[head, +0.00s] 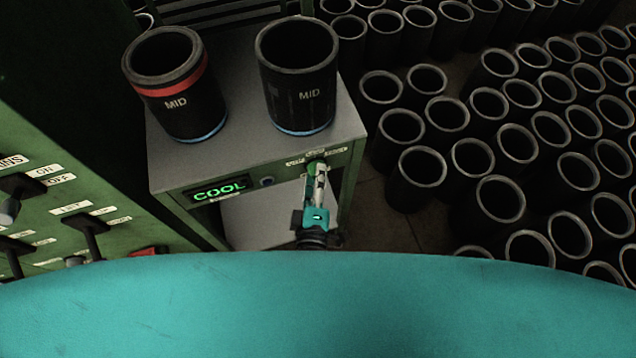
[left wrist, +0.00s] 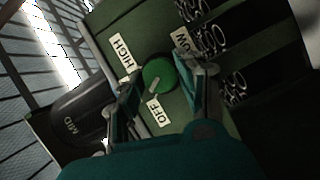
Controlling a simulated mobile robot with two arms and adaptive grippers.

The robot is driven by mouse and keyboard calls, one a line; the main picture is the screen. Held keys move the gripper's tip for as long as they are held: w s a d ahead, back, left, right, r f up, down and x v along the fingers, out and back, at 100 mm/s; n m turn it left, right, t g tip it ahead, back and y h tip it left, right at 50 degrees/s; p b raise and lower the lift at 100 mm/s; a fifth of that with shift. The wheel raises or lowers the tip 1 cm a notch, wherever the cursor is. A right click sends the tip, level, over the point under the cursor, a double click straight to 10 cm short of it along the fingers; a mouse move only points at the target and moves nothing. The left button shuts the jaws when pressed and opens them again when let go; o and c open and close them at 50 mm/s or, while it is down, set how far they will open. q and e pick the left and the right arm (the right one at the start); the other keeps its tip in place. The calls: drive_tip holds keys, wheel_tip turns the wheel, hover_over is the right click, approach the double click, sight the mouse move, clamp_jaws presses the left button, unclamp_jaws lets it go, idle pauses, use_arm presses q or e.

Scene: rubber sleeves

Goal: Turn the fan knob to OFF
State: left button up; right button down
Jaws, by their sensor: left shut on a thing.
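The round green fan knob (head: 313,165) sits on the front panel of the grey-topped table, right of the green COOL display. In the left wrist view the fan knob (left wrist: 160,72) shows a pale pointer mark, slanted toward its lower left. The OFF label (left wrist: 158,110) is below it, the HIGH label (left wrist: 122,50) at its upper left, and another label, partly hidden by a finger, at its upper right. My left gripper (head: 319,183) is at the knob, one finger on each side, shut on it. The exact finger contact is hard to see. My right gripper is not in view.
Two black sleeves marked MID, one with a red band (head: 175,88) and one plain (head: 297,85), stand on the grey table (head: 235,110). The COOL display (head: 219,189) is lit. A green switch panel (head: 50,220) is at left. Many black sleeves stand on the floor at right.

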use_arm(q)
drive_tip(key=shift+s+f+n+t+b, duration=0.15)
drive_tip(key=shift+n+t+b, duration=0.1)
drive_tip(key=shift+n+b, duration=0.55)
drive_tip(key=shift+w+f+n+t+b, duration=0.1)
drive_tip(key=shift+n+t+b, duration=0.15)
drive_tip(key=shift+n+b, duration=0.5)
drive_tip(key=shift+m, duration=0.25)
drive_tip(key=o, duration=1.1)
drive_tip(key=shift+r, duration=0.1)
drive_tip(key=shift+o, duration=0.2)
drive_tip(key=shift+s, duration=0.1)
drive_tip(key=s, duration=1.2)
drive_tip(key=shift+a, duration=0.45)
drive_tip(key=shift+w, duration=0.1)
